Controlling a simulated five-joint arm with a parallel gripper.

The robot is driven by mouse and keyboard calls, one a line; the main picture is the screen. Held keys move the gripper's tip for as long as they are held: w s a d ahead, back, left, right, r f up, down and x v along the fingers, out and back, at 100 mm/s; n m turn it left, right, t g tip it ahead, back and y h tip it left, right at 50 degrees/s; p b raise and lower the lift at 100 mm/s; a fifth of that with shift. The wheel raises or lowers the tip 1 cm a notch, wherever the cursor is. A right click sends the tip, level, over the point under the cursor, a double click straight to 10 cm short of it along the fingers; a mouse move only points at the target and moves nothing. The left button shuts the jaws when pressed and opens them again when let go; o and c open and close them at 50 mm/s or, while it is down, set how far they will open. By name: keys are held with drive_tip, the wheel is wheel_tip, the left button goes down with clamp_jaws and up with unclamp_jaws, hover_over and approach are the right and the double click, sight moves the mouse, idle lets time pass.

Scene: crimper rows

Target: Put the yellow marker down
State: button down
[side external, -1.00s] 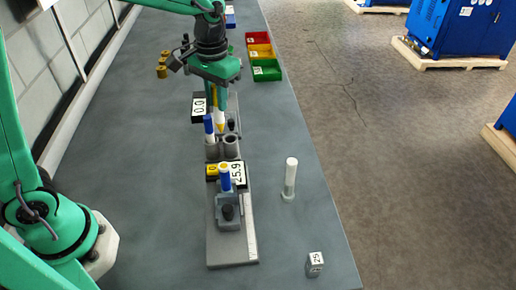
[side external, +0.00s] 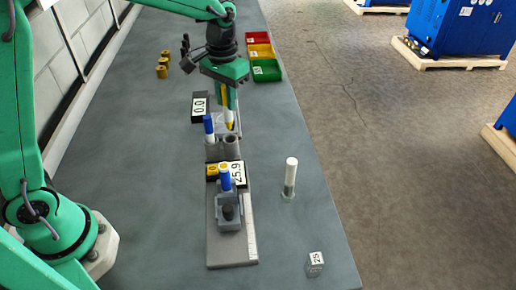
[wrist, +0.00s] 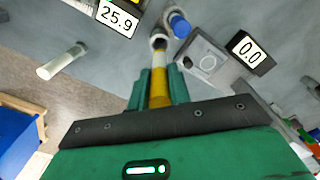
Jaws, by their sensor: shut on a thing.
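My gripper (side external: 226,102) is shut on the yellow marker (side external: 229,118). The marker hangs upright, with a white body section and yellow end downward. Its lower end is just above the grey two-hole holder (side external: 213,152), over the right hole. The left hole holds a white marker with a blue cap (side external: 209,126). In the wrist view the yellow marker (wrist: 159,92) lies between my fingers (wrist: 157,88) and points at the holder's open hole, beside the blue cap (wrist: 180,25). I cannot tell whether its end has entered the hole.
A 0.0 display (side external: 199,106) is behind. A white upright cylinder (side external: 291,176), a small block (side external: 315,263) and coloured bins (side external: 266,70) stand at right. The left table is mostly clear.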

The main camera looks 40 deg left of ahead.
sight(228, 124)
drive_tip(key=shift+f, duration=2.25)
drive_tip(key=shift+f, duration=0.1)
drive_tip(key=shift+f, duration=1.75)
drive_tip(key=shift+f, duration=0.15)
drive_tip(key=c, duration=1.3)
unclamp_jaws()
wheel_tip(228, 124, up, 12)
drive_tip(key=shift+r, duration=0.1)
